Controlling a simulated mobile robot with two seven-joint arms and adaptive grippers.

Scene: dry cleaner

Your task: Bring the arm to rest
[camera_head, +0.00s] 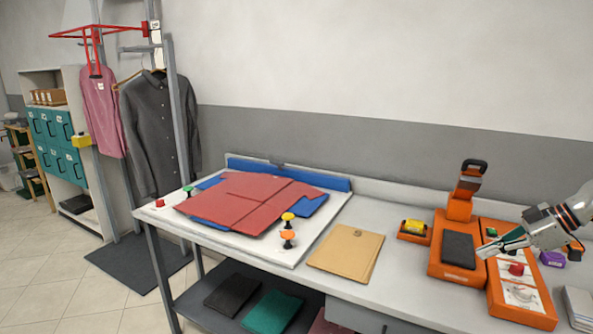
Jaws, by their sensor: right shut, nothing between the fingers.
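My right gripper (494,248) comes in from the right edge. It is shut and empty, above the orange device on the right part of the table. Its fingertips are near the red knob (516,269) of the orange panel (527,312); I cannot tell whether they touch anything. My left gripper is not in view.
The white table (400,287) holds a folded red garment (245,203) on a blue sheet, a tan envelope (347,250), and an orange machine (458,250) with a tall black-topped handle. Shirts hang on a rack at left, the dark shirt (158,130) nearest. Open floor lies at lower left.

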